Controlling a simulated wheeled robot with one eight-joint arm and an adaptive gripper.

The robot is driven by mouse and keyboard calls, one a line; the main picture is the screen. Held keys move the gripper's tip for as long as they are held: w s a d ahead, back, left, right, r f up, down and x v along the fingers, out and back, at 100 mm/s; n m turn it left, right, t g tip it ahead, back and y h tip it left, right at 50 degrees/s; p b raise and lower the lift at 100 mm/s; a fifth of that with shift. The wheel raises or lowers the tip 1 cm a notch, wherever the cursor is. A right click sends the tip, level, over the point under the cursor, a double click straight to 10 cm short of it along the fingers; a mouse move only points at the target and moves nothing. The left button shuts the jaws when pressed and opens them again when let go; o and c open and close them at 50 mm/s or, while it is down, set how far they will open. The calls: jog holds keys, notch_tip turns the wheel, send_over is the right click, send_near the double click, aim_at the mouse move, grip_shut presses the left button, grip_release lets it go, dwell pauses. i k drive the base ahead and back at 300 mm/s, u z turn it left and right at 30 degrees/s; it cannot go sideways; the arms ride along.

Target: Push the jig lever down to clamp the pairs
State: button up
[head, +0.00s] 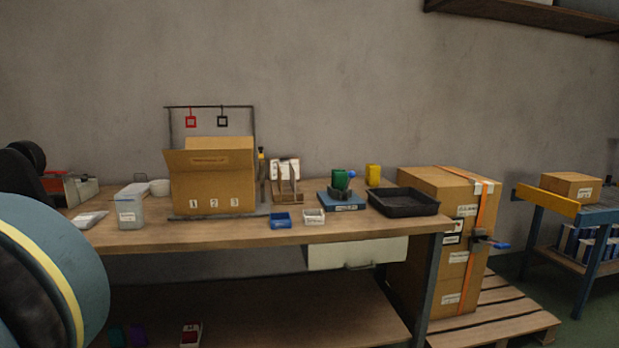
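The jig (341,201) has a blue base with a pale label and sits on the workbench, right of centre. A dark grey block on the base holds a green piece (339,179), perhaps the socks; separate pairs cannot be made out. A small blue ball (351,174), which looks like the lever's knob, stands at the green piece's upper right side. The lever's arm is too small to see, so its exact angle cannot be told. My gripper is not in view; only a large rounded part of my own body shows at the lower left.
On the workbench (180,236) stand an open carton (215,192), a wooden card rack (286,192), blue (279,220) and white (314,217) bins, a black tray (403,202) and a yellow piece (372,174). Strapped cartons (450,215) stand beyond the right end.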

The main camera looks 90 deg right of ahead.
aim_at(351, 174)
jog(key=z, duration=0.2)
jog(key=k, duration=2.85)
jog(key=z, duration=2.1)
jog(key=i, duration=1)
jog(key=u, duration=0.1)
